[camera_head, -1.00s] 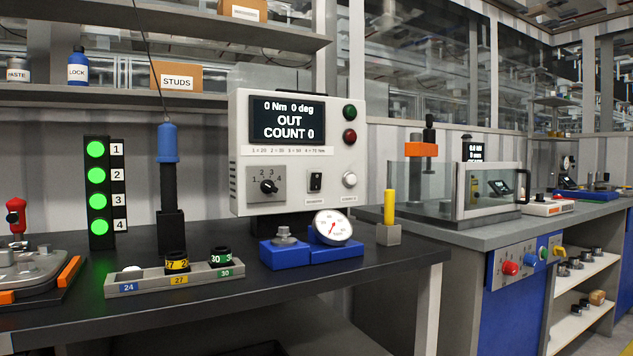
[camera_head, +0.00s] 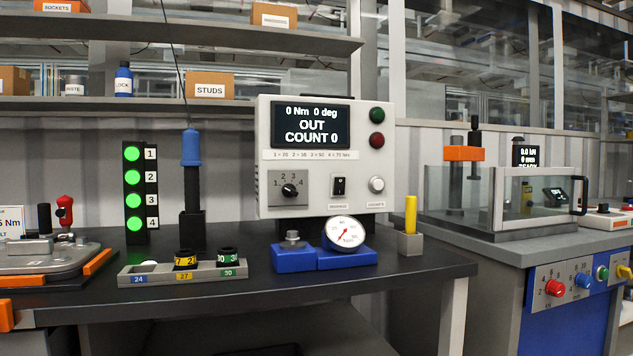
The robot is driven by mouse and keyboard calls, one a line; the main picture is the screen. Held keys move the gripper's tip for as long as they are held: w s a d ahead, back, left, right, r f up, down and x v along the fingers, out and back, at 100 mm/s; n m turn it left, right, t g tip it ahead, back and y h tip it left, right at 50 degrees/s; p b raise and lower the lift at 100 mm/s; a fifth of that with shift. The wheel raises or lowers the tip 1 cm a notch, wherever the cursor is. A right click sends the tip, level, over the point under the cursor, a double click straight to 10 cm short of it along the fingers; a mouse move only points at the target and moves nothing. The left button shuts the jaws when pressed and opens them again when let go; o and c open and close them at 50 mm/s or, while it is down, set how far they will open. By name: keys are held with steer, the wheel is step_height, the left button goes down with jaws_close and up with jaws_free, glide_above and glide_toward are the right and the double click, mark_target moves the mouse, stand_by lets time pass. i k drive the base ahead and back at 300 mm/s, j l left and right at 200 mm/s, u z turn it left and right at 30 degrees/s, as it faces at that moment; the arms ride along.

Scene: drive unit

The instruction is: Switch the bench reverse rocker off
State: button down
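The reverse rocker (camera_head: 339,187) is a small black rocker switch with a white mark on the front of the grey control box (camera_head: 325,208). It sits between the rotary selector (camera_head: 289,190) and a pale round button (camera_head: 377,184). The label under it is too small to read surely. The box's display (camera_head: 311,124) reads 0 Nm, 0 deg, OUT, COUNT 0. My gripper is not in view.
The black bench holds a socket tray (camera_head: 180,279), a blue-topped tool (camera_head: 191,190), a green light column (camera_head: 133,190), a blue block with a dial gauge (camera_head: 344,234) and a yellow pin on a block (camera_head: 410,226).

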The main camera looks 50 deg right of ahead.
mark_target(339, 182)
steer(key=k+l+u, duration=0.15)
steer(key=k+l, duration=0.15)
steer(key=l, duration=0.25)
steer(key=k+l+u, duration=0.2)
steer(key=l, duration=0.35)
steer(key=k+l+u, duration=0.15)
steer(key=k+l, duration=0.65)
steer(key=l, duration=0.15)
